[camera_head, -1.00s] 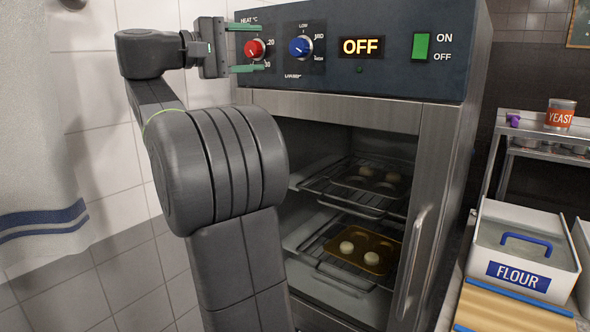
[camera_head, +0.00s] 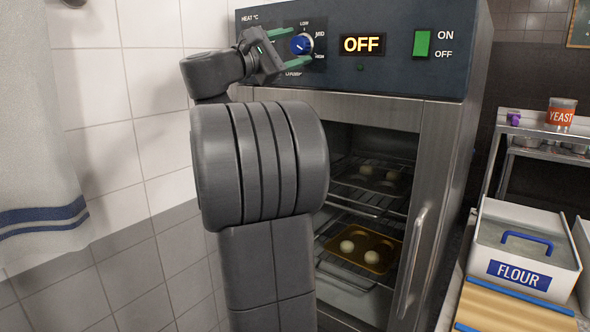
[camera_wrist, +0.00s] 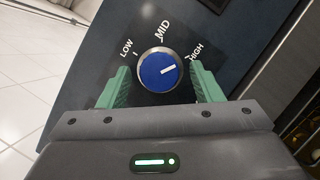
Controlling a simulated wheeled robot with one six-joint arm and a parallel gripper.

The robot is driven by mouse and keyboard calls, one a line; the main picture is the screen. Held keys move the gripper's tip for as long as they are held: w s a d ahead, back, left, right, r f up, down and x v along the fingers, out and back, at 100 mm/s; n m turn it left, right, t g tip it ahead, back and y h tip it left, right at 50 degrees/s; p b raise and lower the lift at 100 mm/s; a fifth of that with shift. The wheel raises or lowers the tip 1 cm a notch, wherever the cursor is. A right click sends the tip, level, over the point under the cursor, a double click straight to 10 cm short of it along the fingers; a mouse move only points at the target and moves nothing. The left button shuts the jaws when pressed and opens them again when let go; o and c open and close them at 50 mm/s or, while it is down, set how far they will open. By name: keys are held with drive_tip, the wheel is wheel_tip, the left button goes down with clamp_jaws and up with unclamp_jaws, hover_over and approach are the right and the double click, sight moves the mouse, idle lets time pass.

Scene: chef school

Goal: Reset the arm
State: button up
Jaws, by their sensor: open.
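My gripper (camera_head: 297,47) is in front of the oven's control panel (camera_head: 392,22), with its green fingers spread on either side of the blue knob (camera_head: 302,44). In the wrist view the open fingers (camera_wrist: 160,88) flank the blue knob (camera_wrist: 158,71), with a gap on each side. The knob's white mark points to the right, toward HIGH. The red knob is hidden behind my arm in the head view. The display (camera_head: 362,45) reads OFF, and the green switch (camera_head: 421,44) is beside the ON and OFF labels.
Trays with pale dough balls (camera_head: 362,252) sit on the racks inside. A flour bin (camera_head: 525,250) and a yeast can (camera_head: 561,113) are to the right. A towel (camera_head: 38,150) hangs at the left near the tiled wall.

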drive_tip(key=n+t, duration=0.1)
drive_tip(key=n, duration=0.1)
drive_tip(key=n+t, duration=0.1)
drive_tip(key=n, duration=0.2)
drive_tip(key=shift+s+d+y+p, duration=0.1)
drive_tip(key=shift+d+y+p, duration=0.05)
drive_tip(key=shift+y+p, duration=0.2)
drive_tip(key=n+t+y+p, duration=0.1)
drive_tip(key=n, duration=0.2)
drive_tip(key=n+t+y+p, duration=0.1)
drive_tip(key=n+t, duration=0.1)
drive_tip(key=n, duration=0.2)
drive_tip(key=shift+s+d+r, duration=0.1)
drive_tip(key=shift+n+p, duration=0.35)
drive_tip(key=shift+n, duration=0.15)
drive_tip(key=shift+s+f+t+y, duration=0.15)
drive_tip(key=shift+f+t+y, duration=0.15)
drive_tip(key=shift+y, duration=0.05)
drive_tip(key=shift+s+a, duration=0.15)
drive_tip(key=shift+a, duration=0.15)
drive_tip(key=shift+d, duration=0.1)
